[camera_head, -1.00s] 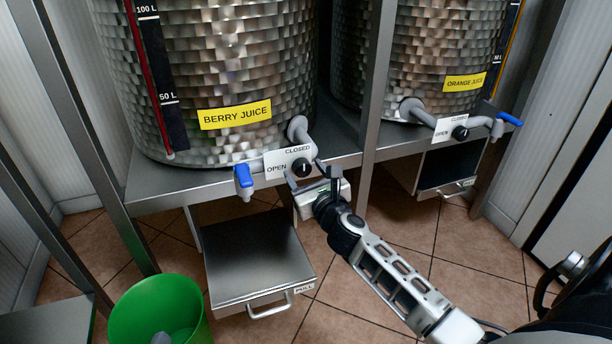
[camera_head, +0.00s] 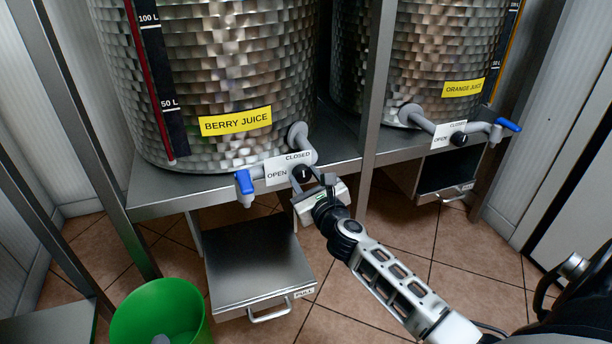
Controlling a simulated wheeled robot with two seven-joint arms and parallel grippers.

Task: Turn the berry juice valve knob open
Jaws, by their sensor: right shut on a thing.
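The berry juice valve knob (camera_head: 301,174) is a small black round knob on the grey pipe below the berry juice tank (camera_head: 220,60). A white sign (camera_head: 277,174) beside it reads OPEN at lower left and CLOSED at upper right. My right gripper (camera_head: 305,184) is at the knob, its fingers shut on it from the front and partly hiding it. The exact pointer direction of the knob is too small to tell. The blue-handled spout (camera_head: 244,184) is at the left end of the pipe. My left gripper is not in view.
A pull-out metal shelf (camera_head: 253,262) is below the valve, with a green bucket (camera_head: 160,312) at its left. A metal post (camera_head: 374,100) stands right of the knob. The orange juice tank (camera_head: 425,60) with its own knob (camera_head: 459,139) is farther right.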

